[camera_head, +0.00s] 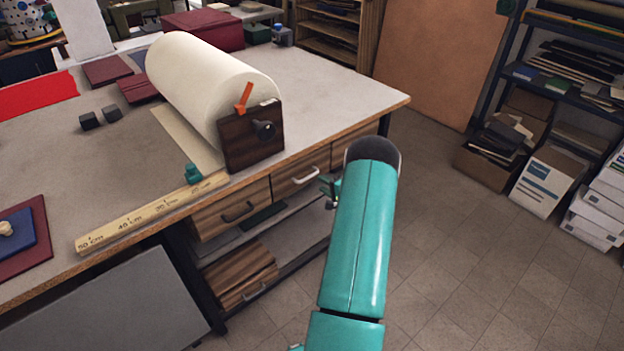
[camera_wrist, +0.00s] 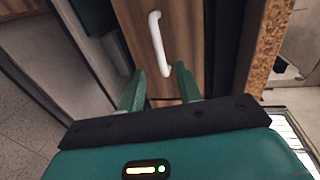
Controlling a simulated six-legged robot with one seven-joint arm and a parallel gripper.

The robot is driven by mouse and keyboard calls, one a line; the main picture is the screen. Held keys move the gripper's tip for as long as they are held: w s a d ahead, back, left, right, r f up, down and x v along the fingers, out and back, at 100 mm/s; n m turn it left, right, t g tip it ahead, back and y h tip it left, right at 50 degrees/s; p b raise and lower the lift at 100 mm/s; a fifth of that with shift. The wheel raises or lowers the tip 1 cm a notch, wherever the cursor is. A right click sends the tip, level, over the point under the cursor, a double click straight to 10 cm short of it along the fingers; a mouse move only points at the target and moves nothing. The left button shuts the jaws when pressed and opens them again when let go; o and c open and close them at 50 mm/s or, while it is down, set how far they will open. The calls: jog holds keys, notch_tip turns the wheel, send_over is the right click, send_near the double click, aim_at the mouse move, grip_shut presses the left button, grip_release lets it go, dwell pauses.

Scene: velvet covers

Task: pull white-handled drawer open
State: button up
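The white-handled drawer (camera_head: 287,187) is in the wooden front under the workbench top, in the middle of the head view. It looks shut. Its white handle (camera_head: 297,176) is a curved bar. In the wrist view the white handle (camera_wrist: 157,42) stands upright in the picture on the brown drawer front (camera_wrist: 187,48). My gripper (camera_wrist: 158,84) is open, with its two green fingers apart. The handle's near end lies between the fingertips in the picture; I cannot tell whether they touch it. In the head view my arm hides most of the gripper.
A dark-handled drawer (camera_head: 231,213) is to the left. A paper roll (camera_head: 200,85) with a dark wooden end block (camera_head: 252,138) and a long ruler (camera_head: 150,211) lie on the bench top (camera_head: 345,92).

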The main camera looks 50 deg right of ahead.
aim_at(310, 177)
jog(key=x, duration=0.7)
jog(key=shift+w, duration=0.15)
grip_shut()
